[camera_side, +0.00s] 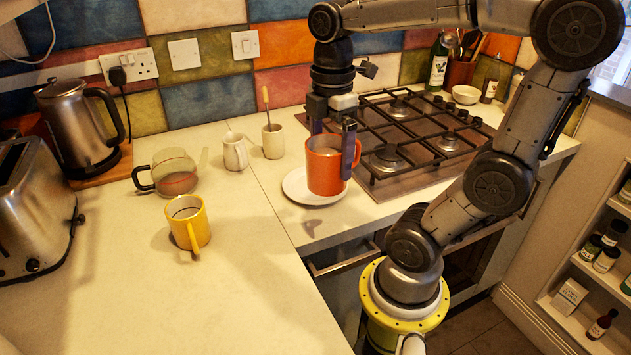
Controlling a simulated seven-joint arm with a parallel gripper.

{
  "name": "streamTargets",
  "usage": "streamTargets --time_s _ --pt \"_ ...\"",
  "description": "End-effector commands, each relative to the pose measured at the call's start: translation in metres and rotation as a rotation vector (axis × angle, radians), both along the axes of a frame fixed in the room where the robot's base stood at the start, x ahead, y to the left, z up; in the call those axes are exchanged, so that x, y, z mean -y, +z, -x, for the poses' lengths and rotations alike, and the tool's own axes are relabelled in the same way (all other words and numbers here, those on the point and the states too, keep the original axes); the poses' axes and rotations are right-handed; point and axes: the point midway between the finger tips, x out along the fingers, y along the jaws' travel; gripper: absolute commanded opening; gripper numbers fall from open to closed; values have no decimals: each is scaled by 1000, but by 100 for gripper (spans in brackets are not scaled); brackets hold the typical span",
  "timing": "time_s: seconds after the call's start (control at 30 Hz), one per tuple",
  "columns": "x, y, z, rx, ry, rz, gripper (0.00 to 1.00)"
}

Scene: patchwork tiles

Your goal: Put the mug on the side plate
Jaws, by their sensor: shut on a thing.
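An orange mug (325,172) is upright between the fingers of my gripper (334,143). The gripper points down and is shut on the mug near its rim, with one finger at the right side and the other at the back left.
A yellow mug (188,224), a glass jug (175,174), a small white jug (235,152) and a cream pot (272,141) stand to the left. The gas hob (410,135) is close on the right. The counter's front left (120,300) is clear.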

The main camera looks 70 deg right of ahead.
Motion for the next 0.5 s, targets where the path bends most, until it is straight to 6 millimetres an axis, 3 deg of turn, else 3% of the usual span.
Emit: streamTargets --time_s 0.2,0.5 --pt "31 3 16 4 -15 1 0" --pt "55 5 32 9 -146 4 0"
